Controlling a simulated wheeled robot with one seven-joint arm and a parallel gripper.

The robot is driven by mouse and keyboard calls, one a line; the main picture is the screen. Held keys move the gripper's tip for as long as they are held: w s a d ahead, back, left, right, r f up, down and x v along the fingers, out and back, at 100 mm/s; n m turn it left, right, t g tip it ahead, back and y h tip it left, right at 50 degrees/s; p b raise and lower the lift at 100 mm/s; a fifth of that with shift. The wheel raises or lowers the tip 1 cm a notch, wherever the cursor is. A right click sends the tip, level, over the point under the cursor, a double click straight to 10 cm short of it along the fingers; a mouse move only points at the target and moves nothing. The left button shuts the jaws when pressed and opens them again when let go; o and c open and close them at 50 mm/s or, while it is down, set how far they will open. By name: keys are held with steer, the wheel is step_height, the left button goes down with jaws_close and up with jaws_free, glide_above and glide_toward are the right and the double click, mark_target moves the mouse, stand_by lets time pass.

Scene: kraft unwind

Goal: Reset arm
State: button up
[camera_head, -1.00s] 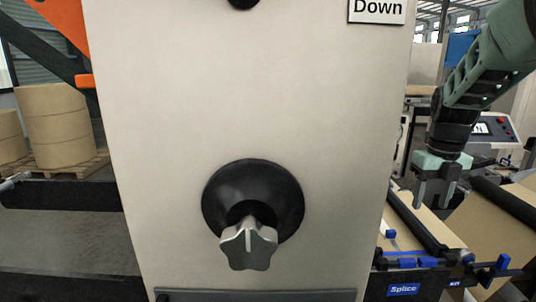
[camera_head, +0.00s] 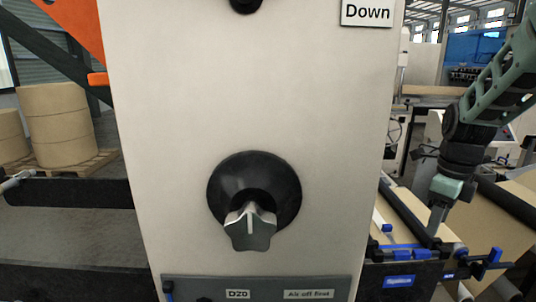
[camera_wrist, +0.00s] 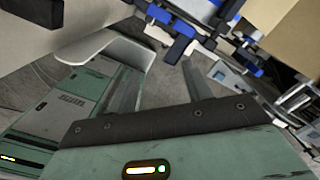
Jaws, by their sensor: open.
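My arm hangs at the right in the head view.
A pale panel (camera_head: 250,100) with a black-and-grey knob (camera_head: 250,228) fills the middle. A splice unit with blue clamps (camera_head: 400,250) and a brown kraft sheet (camera_head: 485,220) lie below and near my gripper. Kraft rolls (camera_head: 60,125) stand on a pallet at left.

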steer(key=s+a+f+n+t, duration=0.15)
steer(key=s+n, duration=0.55)
steer(key=n, duration=0.7)
steer(key=s+a+f+n+t, duration=0.1)
steer(key=s+a+f+n, duration=0.35)
steer(key=n, duration=0.95)
steer(key=s+a+f+n+g+b, duration=0.3)
steer(key=s+a+n+b, duration=0.4)
steer(key=s+a, duration=0.8)
steer(key=shift+a+f+n+b, duration=0.4)
steer(key=shift+a+f+b, duration=0.35)
steer(key=shift+f+b, duration=0.1)
